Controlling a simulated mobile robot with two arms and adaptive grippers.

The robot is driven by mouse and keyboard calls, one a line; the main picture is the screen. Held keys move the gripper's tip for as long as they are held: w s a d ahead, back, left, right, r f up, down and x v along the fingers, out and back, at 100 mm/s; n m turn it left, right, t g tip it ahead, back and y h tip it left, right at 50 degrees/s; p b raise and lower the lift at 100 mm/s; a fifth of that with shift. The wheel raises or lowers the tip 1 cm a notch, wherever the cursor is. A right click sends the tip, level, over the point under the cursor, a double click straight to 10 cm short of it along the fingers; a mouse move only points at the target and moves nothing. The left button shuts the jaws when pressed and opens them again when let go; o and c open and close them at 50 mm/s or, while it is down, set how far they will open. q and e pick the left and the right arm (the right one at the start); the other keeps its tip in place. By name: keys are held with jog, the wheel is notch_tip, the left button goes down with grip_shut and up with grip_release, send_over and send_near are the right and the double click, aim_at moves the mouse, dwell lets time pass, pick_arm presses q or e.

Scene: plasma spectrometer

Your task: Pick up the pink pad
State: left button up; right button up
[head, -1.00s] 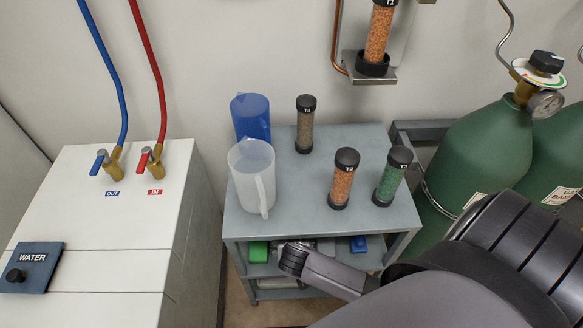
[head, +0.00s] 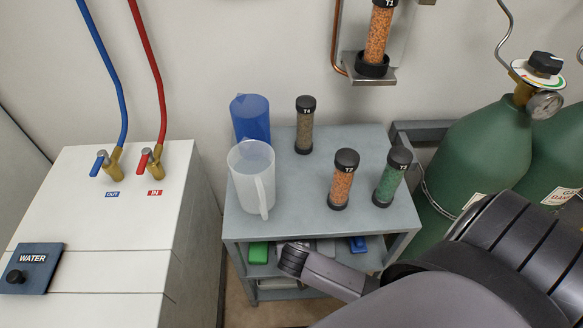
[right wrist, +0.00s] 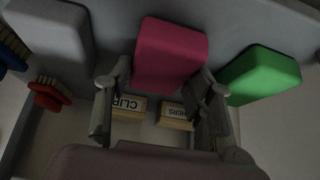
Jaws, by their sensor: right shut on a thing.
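The pink pad (right wrist: 172,52) stands on edge in the right wrist view, its lower part between the two fingers of my right gripper (right wrist: 164,82). The fingers are shut on its sides. In the head view my right arm (head: 335,277) reaches to the shelf under the grey cart's top, and the pink pad is hidden there. My left gripper is in neither view.
A green pad (right wrist: 262,75) stands right of the pink pad and a grey pad (right wrist: 52,38) left, with brushes (right wrist: 50,92) beyond. Labelled boxes (right wrist: 128,106) lie below. The cart top (head: 290,213) holds pitchers (head: 253,178) and several capped tubes (head: 344,180). Green cylinders (head: 470,150) stand right.

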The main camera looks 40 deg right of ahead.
jog(key=shift+s+a+r, duration=0.15)
jog(key=shift+s+a, duration=0.2)
jog(key=shift+s, duration=0.2)
jog(key=s+a, duration=0.1)
jog(key=s, duration=0.2)
jog(key=s+a, duration=0.1)
jog(key=shift+s+a+p, duration=0.15)
jog(key=shift+a+p, duration=0.15)
jog(key=shift+p, duration=0.1)
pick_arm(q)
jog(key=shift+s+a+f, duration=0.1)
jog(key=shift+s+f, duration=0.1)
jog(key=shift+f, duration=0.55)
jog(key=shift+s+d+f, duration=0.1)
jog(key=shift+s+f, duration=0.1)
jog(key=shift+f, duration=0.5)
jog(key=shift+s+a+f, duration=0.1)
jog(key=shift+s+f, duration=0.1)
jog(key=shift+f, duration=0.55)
pick_arm(e)
jog(key=s+a, duration=0.6)
jog(key=s, duration=0.4)
